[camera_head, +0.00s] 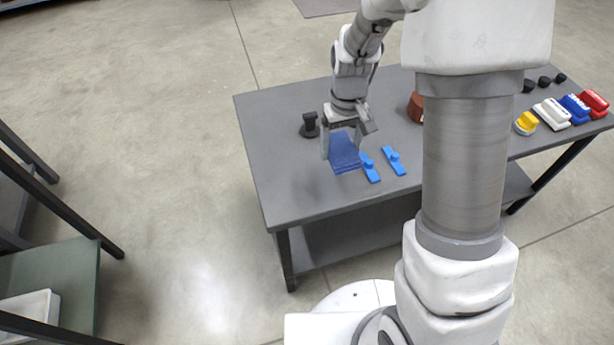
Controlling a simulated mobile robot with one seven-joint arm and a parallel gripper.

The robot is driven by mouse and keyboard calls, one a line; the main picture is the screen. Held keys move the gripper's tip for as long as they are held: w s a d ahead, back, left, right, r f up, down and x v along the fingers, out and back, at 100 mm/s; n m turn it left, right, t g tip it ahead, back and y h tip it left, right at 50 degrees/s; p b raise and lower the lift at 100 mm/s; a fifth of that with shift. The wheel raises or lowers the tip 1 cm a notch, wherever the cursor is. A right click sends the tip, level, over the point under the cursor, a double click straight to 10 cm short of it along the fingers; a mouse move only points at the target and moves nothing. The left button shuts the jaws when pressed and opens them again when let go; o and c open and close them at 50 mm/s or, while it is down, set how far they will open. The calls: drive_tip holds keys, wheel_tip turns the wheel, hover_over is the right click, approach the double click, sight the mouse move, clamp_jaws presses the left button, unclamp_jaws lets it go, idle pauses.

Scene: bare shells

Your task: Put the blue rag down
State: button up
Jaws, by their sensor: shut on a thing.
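The blue rag (344,154) hangs between the fingers of my gripper (342,142) in the head view. My gripper points down and is shut on the rag. The rag is over the left part of the grey table (273,122). Its lower edge is close to the tabletop; I cannot tell whether it touches. Two light-blue flat pieces with knobs (370,167) (393,160) lie just right of the rag.
A black object (310,125) stands behind the gripper to the left. A brown round object (416,107) is partly hidden by my arm. Yellow (526,122), white (552,114), blue (575,108) and red (593,103) items sit at the right end. The table's front left is clear.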

drive_tip(key=b, duration=0.2)
hover_over(307, 181)
wheel_tip(307, 181, down, 5)
drive_tip(key=shift+f+b, duration=0.4)
drive_tip(key=shift+f, duration=1.45)
drive_tip(key=shift+f, duration=0.2)
drive_tip(key=o, duration=1)
drive_tip(key=s+d+r+m+t+p, duration=0.1)
drive_tip(key=s+d+r+p, duration=0.15)
drive_tip(key=r, duration=0.95)
drive_tip(key=s+d+r+t+p, duration=0.1)
drive_tip(key=s+d+r, duration=0.25)
drive_tip(key=r, duration=0.85)
drive_tip(key=s+d+r+m+t, duration=0.1)
drive_tip(key=s+d+r, duration=0.2)
drive_tip(key=s, duration=0.3)
drive_tip(key=s+d+r+m+t, duration=0.1)
drive_tip(key=s+d+r+t, duration=0.1)
drive_tip(key=s, duration=0.4)
drive_tip(key=shift+s+d+r+t, duration=0.3)
drive_tip(key=shift+d+r, duration=0.45)
drive_tip(key=shift+r, duration=0.25)
